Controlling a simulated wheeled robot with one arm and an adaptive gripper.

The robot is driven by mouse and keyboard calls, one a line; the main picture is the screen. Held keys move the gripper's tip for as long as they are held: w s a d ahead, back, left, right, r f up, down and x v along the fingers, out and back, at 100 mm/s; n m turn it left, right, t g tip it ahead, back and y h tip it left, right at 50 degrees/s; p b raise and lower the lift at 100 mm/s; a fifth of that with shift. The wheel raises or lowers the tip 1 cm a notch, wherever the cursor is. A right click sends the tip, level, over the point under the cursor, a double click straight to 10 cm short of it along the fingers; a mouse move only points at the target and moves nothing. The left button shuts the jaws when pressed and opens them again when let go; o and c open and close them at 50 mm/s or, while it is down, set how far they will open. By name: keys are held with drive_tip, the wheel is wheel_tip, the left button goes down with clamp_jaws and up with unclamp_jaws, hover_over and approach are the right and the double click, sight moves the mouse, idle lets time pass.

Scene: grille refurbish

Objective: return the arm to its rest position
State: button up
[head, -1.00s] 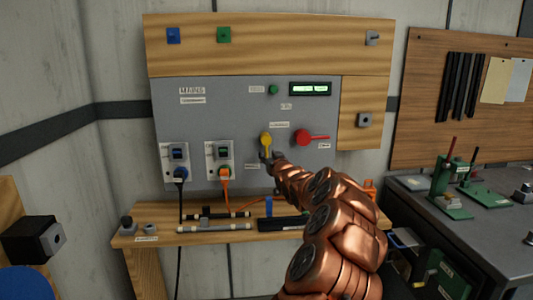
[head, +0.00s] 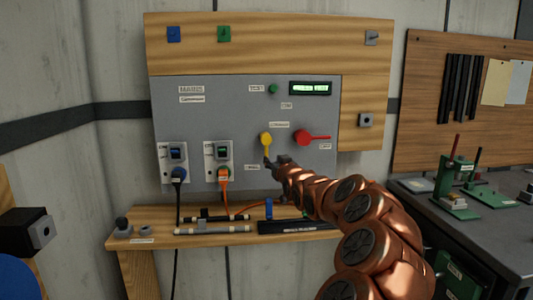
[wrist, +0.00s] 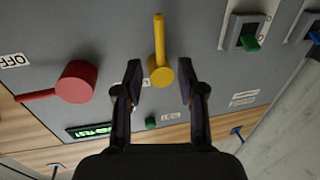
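My copper arm reaches up from the lower right toward the grey panel (head: 230,110). My gripper (wrist: 160,80) is open in the wrist view, its two dark fingers apart with nothing held between them. The yellow lever (wrist: 160,60) shows beyond and between the fingertips, its handle pointing away from the gripper. In the head view the yellow lever (head: 266,142) has its handle hanging down, close to my gripper (head: 272,162). Contact cannot be told from the head view.
A red lever (head: 305,138) is right of the yellow one. A lit green display (head: 310,88) sits above. A wooden shelf (head: 130,213) holds rods below; a workbench (head: 490,235) stands at right.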

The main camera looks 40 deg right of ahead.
drive_tip(key=shift+s+a, duration=0.1)
drive_tip(key=shift+s, duration=0.1)
idle(0.5)
drive_tip(key=w+a+f+n+g+y, duration=0.1)
drive_tip(key=w+a+f+g+y, duration=0.15)
drive_tip(key=a, duration=0.95)
drive_tip(key=s+a+f+n+g+y, duration=0.15)
drive_tip(key=s+a+f, duration=0.25)
drive_tip(key=a, duration=0.4)
drive_tip(key=s+a+f+n+g+y, duration=0.1)
drive_tip(key=s+a+f+g+y, duration=0.15)
drive_tip(key=a+f, duration=0.4)
drive_tip(key=s+a+f+n+g+y, duration=0.1)
drive_tip(key=s+a+f+g, duration=0.3)
drive_tip(key=a, duration=0.6)
drive_tip(key=s+a+f+g, duration=0.2)
drive_tip(key=s+a+g, duration=0.15)
drive_tip(key=s, duration=0.75)
drive_tip(key=s+a+f+g, duration=0.2)
drive_tip(key=s+a, duration=0.2)
drive_tip(key=s, duration=0.8)
drive_tip(key=s+a+f+g, duration=0.3)
drive_tip(key=s+a, duration=0.1)
drive_tip(key=s, duration=0.7)
wheel_tip(320, 180, up, 17)
drive_tip(key=t+p, duration=0.1)
drive_tip(key=p, duration=1.4)
drive_tip(key=shift+w+a+n, duration=0.2)
drive_tip(key=shift+w+n, duration=0.1)
drive_tip(key=shift+n, duration=0.05)
